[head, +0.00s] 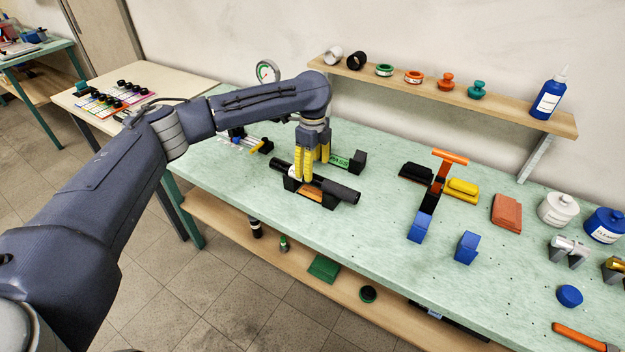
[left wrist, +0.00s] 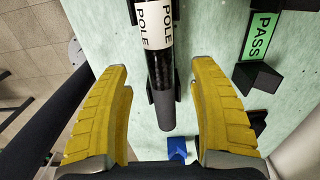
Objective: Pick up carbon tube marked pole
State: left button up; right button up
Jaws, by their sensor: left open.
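The black carbon tube (head: 341,192) lies across a dark cradle on the green bench in the head view. In the left wrist view the tube (left wrist: 160,72) shows a white label reading POLE, and its grey-black end points down the picture between my fingers. My left gripper (head: 311,168) is open, with its yellow fingers pointing down at the tube. In the left wrist view the fingers are on either side of the tube, with gaps to both. How far down they reach along its sides I cannot tell. My right gripper is not in view.
A dark stand with a green PASS sign (head: 340,160) is close behind the tube; the sign also shows in the left wrist view (left wrist: 258,33). A wall shelf (head: 450,98) runs behind.

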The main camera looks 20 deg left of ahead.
aim_at(313, 179)
pick_arm(q)
jog(key=shift+f, duration=2.6)
grip_shut()
jog(key=shift+r, duration=0.1)
